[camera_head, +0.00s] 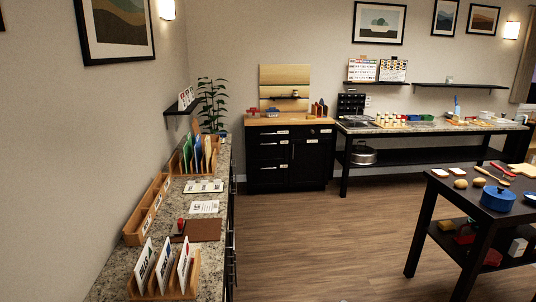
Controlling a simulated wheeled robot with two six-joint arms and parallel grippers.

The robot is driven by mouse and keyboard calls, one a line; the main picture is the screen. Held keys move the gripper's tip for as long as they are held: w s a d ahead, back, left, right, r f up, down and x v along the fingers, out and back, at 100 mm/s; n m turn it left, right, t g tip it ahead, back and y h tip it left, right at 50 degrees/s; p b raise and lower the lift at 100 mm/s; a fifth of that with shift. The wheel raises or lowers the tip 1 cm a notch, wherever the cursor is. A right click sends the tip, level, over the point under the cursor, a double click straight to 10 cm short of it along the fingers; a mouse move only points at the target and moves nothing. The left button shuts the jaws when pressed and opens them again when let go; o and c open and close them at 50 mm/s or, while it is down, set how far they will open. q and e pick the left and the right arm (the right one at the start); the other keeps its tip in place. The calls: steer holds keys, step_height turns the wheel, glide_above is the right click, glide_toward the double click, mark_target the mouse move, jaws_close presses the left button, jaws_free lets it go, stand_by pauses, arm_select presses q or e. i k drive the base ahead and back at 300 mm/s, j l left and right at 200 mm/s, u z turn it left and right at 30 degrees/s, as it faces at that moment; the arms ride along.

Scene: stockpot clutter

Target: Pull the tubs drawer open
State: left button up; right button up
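A black cabinet (315,173) with a wooden top stands against the back wall. Its front has several drawers (268,156) on the left with pale handles and small white labels, and a door on the right. All of its fronts look shut. The labels are too small to read, so I cannot tell which drawer is the tubs drawer. More dark fronts with handles (233,245) run under the granite counter on the left, seen nearly edge-on. Neither of my grippers is in view.
The granite counter (208,228) on the left holds wooden file racks and papers. A long table (440,129) stands at the back right. A dark table (490,220) with a blue pot (497,198) stands at right. The wooden floor (325,235) between is clear.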

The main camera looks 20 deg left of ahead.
mark_target(260, 152)
steer(key=i+l+z, duration=0.1)
steer(key=i, duration=0.2)
steer(key=i+l+z, duration=0.1)
steer(key=i+l+u, duration=0.15)
steer(key=i, duration=0.35)
steer(key=i+l+u, duration=0.15)
steer(key=i, duration=0.35)
steer(key=i+l+u, duration=0.1)
steer(key=i+l, duration=0.15)
steer(key=i, duration=0.25)
steer(key=i+j+u, duration=0.15)
steer(key=i+u, duration=0.2)
steer(key=i, duration=0.55)
steer(key=i+l+u, duration=0.15)
steer(key=i+u, duration=0.15)
steer(key=i, duration=0.6)
steer(key=i+j, duration=0.1)
steer(key=i, duration=0.45)
steer(key=i+j, duration=0.1)
steer(key=i, duration=0.4)
steer(key=i+j, duration=0.1)
steer(key=i, duration=0.45)
steer(key=i+j+z, duration=0.35)
steer(key=i+j, duration=0.25)
steer(key=i+j+z, duration=0.35)
steer(key=i+j, duration=0.15)
steer(key=j, duration=0.3)
steer(key=i+j+z, duration=0.2)
steer(key=j, duration=0.2)
